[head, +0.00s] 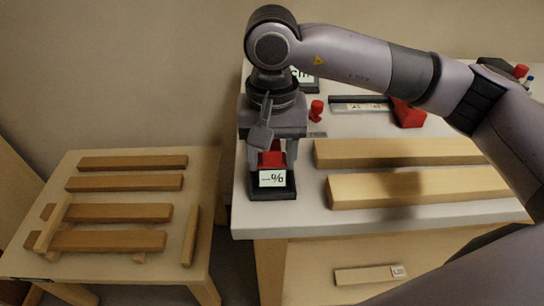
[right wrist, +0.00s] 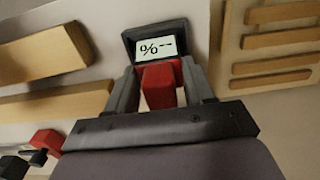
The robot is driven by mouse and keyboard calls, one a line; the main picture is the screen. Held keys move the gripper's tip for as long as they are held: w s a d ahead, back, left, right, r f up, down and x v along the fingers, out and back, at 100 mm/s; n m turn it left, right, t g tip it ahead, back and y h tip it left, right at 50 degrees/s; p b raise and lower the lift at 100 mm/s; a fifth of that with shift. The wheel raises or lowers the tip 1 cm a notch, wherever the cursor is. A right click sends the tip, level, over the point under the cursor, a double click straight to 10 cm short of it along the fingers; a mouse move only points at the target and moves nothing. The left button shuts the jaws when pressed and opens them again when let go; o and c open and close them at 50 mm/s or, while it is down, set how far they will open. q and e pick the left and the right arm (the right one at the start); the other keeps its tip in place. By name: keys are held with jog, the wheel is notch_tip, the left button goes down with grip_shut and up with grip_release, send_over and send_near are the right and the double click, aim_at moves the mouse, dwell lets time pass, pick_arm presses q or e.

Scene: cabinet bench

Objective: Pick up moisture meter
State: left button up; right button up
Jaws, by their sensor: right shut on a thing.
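The moisture meter (head: 272,180) is a dark device with a red grip and a pale display reading "--%". It is at the left end of the white bench top in the head view. My right gripper (head: 268,155) points down over it and is shut on its red part. In the right wrist view the red part of the moisture meter (right wrist: 161,86) sits between the two fingers of the right gripper (right wrist: 160,90), with the display beyond them. I cannot tell whether the meter's base touches the bench. My left gripper is not in view.
Two pale wooden beams (head: 400,152) lie right of the meter on the bench (head: 300,222). Behind are a red-handled tool (head: 408,114), a small red object (head: 317,108) and another dark display device (head: 305,80). A lower wooden table (head: 110,163) with brown slats stands at left.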

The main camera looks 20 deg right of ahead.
notch_tip(320, 180, up, 20)
jog(key=p, duration=0.1)
jog(key=shift+f, duration=0.25)
jog(key=o, duration=0.6)
jog(key=c, duration=0.6)
